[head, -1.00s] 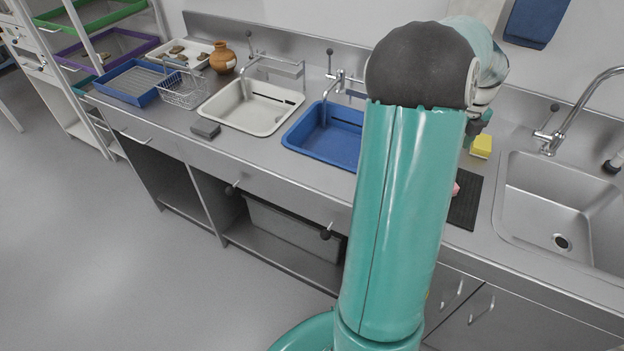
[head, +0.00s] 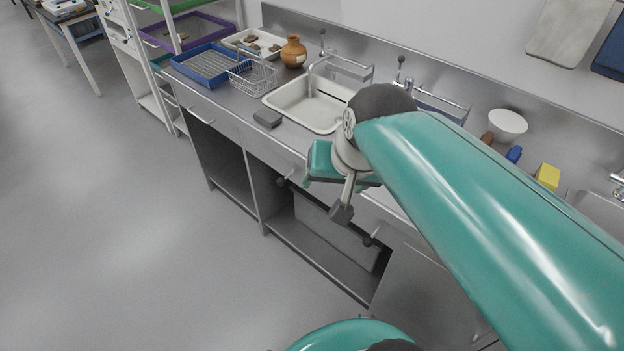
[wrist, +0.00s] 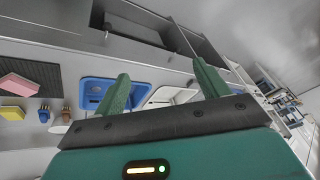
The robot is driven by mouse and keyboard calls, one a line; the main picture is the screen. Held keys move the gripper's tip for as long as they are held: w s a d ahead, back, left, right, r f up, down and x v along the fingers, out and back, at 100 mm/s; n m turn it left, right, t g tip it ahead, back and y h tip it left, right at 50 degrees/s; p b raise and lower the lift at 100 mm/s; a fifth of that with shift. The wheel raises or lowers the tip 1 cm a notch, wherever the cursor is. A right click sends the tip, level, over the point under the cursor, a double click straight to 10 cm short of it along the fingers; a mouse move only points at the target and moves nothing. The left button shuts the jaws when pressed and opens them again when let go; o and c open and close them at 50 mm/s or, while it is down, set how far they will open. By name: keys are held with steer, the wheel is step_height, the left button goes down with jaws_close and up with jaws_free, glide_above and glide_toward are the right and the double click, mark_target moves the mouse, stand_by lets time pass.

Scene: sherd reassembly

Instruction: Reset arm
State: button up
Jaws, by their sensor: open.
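My gripper (wrist: 160,70) shows in the wrist view with its two green fingers wide apart. Nothing is between the fingers, and they touch nothing that I can see. In the head view my arm reaches in from the lower right. Its far end hangs in front of the counter edge, below the white basin (head: 312,104).
A blue basin (wrist: 90,94), pink sponge (wrist: 18,85) and black mat (wrist: 38,72) show in the wrist view. The head view shows a white bowl (head: 508,122), yellow sponge (head: 547,176), wire basket (head: 252,78), blue tray (head: 205,66) and orange jar (head: 293,52). The left floor is clear.

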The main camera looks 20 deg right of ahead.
steer(key=a+n, duration=0.1)
steer(key=s+a+n, duration=0.1)
steer(key=n, duration=0.1)
steer(key=s+a+n, duration=0.1)
steer(key=shift+s+a+f+t, duration=0.25)
steer(key=shift+f+t, duration=0.05)
steer(key=c, duration=0.8)
steer(key=shift+d, duration=0.15)
